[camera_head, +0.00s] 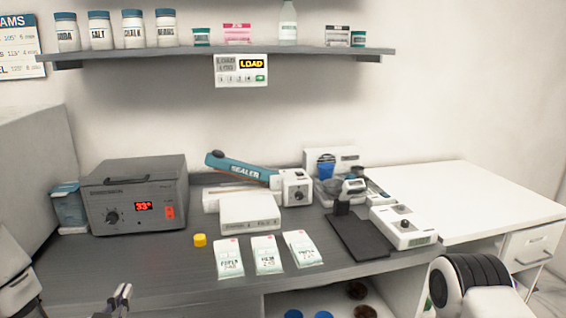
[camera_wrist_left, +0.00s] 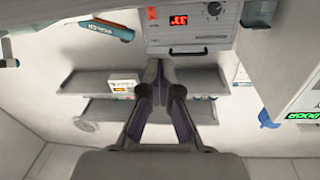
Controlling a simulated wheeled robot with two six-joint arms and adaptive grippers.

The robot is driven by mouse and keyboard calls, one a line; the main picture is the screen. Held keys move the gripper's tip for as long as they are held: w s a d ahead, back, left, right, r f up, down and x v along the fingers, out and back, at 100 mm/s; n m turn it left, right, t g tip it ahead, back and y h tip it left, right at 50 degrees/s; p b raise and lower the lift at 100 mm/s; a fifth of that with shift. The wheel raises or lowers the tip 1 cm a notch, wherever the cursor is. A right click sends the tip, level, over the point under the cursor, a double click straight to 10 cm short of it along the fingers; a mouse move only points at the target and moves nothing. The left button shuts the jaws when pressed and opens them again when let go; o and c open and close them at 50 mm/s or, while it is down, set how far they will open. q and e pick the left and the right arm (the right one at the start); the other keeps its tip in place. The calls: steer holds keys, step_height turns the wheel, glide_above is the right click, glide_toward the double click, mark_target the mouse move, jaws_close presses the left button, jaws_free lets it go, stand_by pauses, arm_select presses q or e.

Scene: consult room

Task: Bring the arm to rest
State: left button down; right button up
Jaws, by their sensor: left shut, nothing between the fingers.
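My left gripper (camera_head: 121,293) shows at the bottom left of the head view, in front of the desk's front edge. Its fingers are shut with nothing between them. In the left wrist view the two fingertips (camera_wrist_left: 162,68) meet near the centre, below the grey box with a red display (camera_wrist_left: 190,22) as pictured. Part of my left arm (camera_head: 15,280) shows at the lower left edge. Part of my right arm (camera_head: 470,285), white with black rings, stands at the lower right. The right gripper itself is out of view.
The grey desk (camera_head: 150,270) carries the incubator-like box (camera_head: 137,195), a yellow cap (camera_head: 200,240), three packets (camera_head: 268,255), a blue sealer (camera_head: 240,168) and a white device (camera_head: 404,228). A wall shelf (camera_head: 200,54) holds jars. A white table (camera_head: 465,195) is clear.

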arm_select(q)
steer(key=s+d+f+m+g+h+p, duration=0.1)
steer(key=s+d+f+g, duration=0.15)
steer(key=f, duration=0.45)
steer(key=s+d+f+g+h, duration=0.1)
steer(key=s+d+f+g, duration=0.15)
steer(key=f, duration=0.35)
steer(key=s+d+f+m+g+p, duration=0.1)
steer(key=s+f+g, duration=0.25)
steer(key=f, duration=0.35)
steer(key=s+d+f+n+g, duration=0.1)
steer(key=s+f+g, duration=0.4)
steer(key=s, duration=0.5)
steer(key=s+f+n+g, duration=0.1)
steer(key=s+f+g, duration=0.3)
steer(key=s, duration=0.6)
steer(key=shift+s+d+f+n+g, duration=0.2)
steer(key=shift+d+f+n+g, duration=0.2)
steer(key=shift+f, duration=0.25)
